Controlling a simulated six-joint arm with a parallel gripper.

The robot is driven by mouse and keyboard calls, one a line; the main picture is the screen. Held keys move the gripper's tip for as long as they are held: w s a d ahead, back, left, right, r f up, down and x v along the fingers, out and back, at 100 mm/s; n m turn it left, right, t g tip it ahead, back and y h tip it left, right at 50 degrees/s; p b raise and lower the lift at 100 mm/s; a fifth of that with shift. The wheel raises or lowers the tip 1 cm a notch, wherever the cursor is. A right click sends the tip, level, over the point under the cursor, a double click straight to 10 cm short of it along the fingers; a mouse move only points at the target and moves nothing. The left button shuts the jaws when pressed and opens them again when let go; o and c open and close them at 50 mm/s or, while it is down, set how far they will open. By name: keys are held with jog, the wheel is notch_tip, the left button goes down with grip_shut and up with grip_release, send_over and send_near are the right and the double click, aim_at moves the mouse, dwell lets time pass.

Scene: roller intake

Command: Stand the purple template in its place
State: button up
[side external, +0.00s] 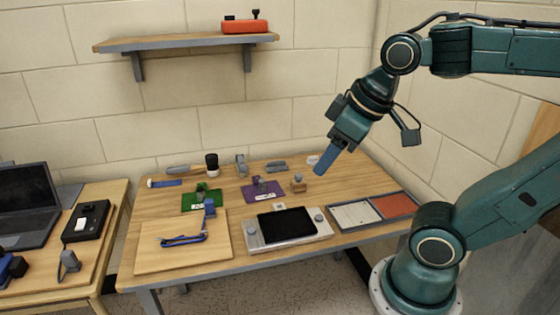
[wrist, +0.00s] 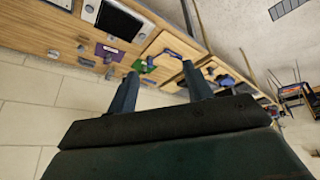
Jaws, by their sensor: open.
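A purple mat (side external: 270,195) with a white label lies on the wooden table, right of a green mat (side external: 188,205). A small purple piece (side external: 257,181) shows at the mat's back; I take it for the purple template, but it is too small to tell whether it stands or lies. The purple patch also shows in the wrist view (wrist: 108,51). My gripper (side external: 321,168) is open and empty, raised above the table's back right, apart from the purple things. Its two blue fingers are spread in the wrist view (wrist: 160,82).
A device with a dark screen (side external: 284,225) sits at the front middle, a wooden board (side external: 160,258) with a blue tool at front left. A small brown block (side external: 298,184) is right of the purple mat. A two-part tray (side external: 368,213) lies at right. Several small items line the back.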

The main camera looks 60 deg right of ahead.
jog(key=w+d+r+n+g+h, duration=0.15)
jog(key=w+d+n, duration=0.3)
jog(key=w, duration=0.85)
jog(key=n+g+h, duration=0.2)
jog(key=n+g, duration=0.2)
jog(key=n, duration=0.9)
send_over(260, 182)
jog(key=a, duration=0.3)
notch_tip(260, 182, down, 30)
jog(key=shift+s+d+f+m, duration=0.1)
jog(key=shift+d+f+m, duration=0.05)
jog(key=shift+f+m, duration=0.1)
jog(key=shift+f, duration=0.1)
jog(key=shift+x, duration=4.8)
jog(key=shift+d, duration=0.2)
